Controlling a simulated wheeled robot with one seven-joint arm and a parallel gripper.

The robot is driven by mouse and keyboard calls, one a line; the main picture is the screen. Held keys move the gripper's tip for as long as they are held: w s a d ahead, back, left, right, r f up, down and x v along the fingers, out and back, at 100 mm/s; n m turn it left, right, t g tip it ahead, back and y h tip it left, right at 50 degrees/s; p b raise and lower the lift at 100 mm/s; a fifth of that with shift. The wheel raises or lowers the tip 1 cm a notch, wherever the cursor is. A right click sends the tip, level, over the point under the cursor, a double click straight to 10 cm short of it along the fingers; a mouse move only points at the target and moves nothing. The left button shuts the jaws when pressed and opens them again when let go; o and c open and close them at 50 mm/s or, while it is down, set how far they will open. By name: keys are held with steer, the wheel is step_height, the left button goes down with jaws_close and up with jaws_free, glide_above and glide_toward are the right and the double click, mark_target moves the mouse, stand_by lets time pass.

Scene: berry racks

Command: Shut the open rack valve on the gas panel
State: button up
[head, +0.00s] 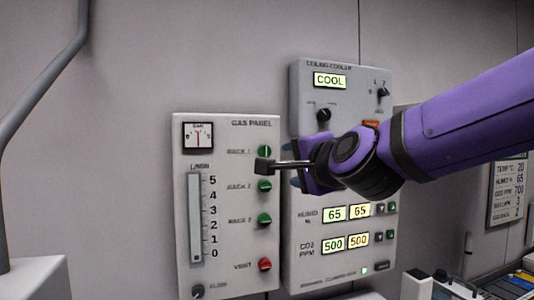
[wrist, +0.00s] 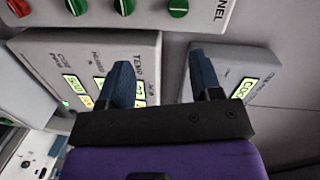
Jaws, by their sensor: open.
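The grey gas panel (head: 226,280) is on the wall left of centre. Its green knobs form a column: RACK 1 (head: 265,150), RACK 2 (head: 264,186) and RACK 3 (head: 264,219). A red VENT knob (head: 265,264) is below them. A dark block on a rod from my wrist partly covers the area under RACK 1.
The ceiling cooler panel (head: 305,270) is right of the gas panel, partly behind my arm. A grey pipe (head: 45,75) runs down the left. Trays and boxes (head: 470,288) stand at lower right.

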mark_target(266, 152)
steer(key=w+a+m, duration=0.1)
steer(key=w, duration=0.3)
steer(key=w+a+r+m+t, duration=0.1)
steer(key=w+a, duration=0.1)
steer(key=w, duration=0.2)
steer(key=w+a, duration=0.2)
steer(key=w, duration=0.1)
steer(key=shift+w+r+m+h, duration=0.15)
steer(key=shift+w+m+h, duration=0.15)
steer(key=shift+w+m, duration=0.1)
steer(key=c, duration=0.9)
